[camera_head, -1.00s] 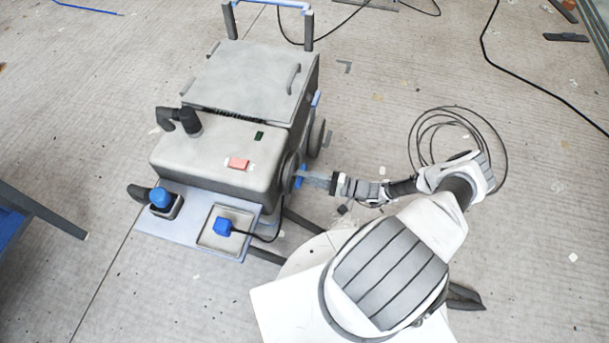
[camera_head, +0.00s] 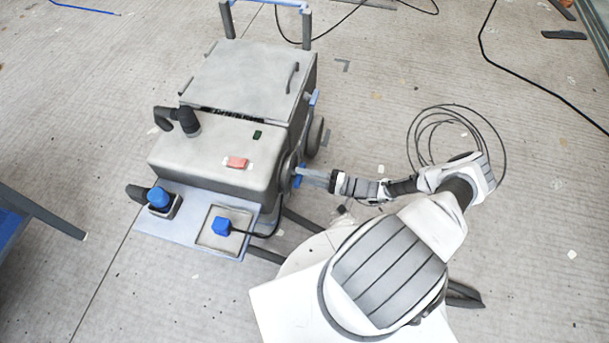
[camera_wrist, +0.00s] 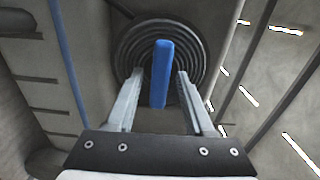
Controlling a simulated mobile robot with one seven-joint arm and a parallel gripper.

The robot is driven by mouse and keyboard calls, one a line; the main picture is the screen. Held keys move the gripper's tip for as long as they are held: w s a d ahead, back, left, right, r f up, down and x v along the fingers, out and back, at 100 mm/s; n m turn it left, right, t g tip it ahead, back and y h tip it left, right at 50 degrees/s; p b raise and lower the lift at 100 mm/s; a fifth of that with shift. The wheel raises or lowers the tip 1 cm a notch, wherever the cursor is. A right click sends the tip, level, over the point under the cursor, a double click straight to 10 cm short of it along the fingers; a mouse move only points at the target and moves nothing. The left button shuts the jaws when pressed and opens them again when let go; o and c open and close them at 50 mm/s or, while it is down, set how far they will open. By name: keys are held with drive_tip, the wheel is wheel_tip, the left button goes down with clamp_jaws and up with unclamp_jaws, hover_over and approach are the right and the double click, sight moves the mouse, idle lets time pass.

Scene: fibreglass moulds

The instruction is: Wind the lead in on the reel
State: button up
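The reel (camera_wrist: 145,35) shows in the wrist view as a dark ringed disc facing me. A blue upright handle (camera_wrist: 162,72) stands in front of it. In the head view the reel (camera_head: 286,172) is on the right side of a grey wheeled machine (camera_head: 215,158), mostly edge-on. My gripper (camera_wrist: 160,80) is open, its fingers on either side of the handle with a gap showing at each side. It also shows in the head view (camera_head: 303,174), level with the reel. A dark lead (camera_head: 504,160) lies in loose loops on the floor beyond my arm.
A blue plug (camera_head: 222,227) with a black cable sits on the machine's front plate (camera_head: 190,236). A blue knob (camera_head: 159,197) stands left of it. A dark-legged table (camera_head: 45,218) is at the left edge. Another black cable (camera_head: 530,76) crosses the floor at upper right.

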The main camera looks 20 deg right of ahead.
idle(0.4)
drive_tip(key=p+v, duration=0.1)
drive_tip(key=v, duration=1.6)
drive_tip(key=shift+s+d, duration=0.15)
drive_tip(key=shift+r, duration=0.15)
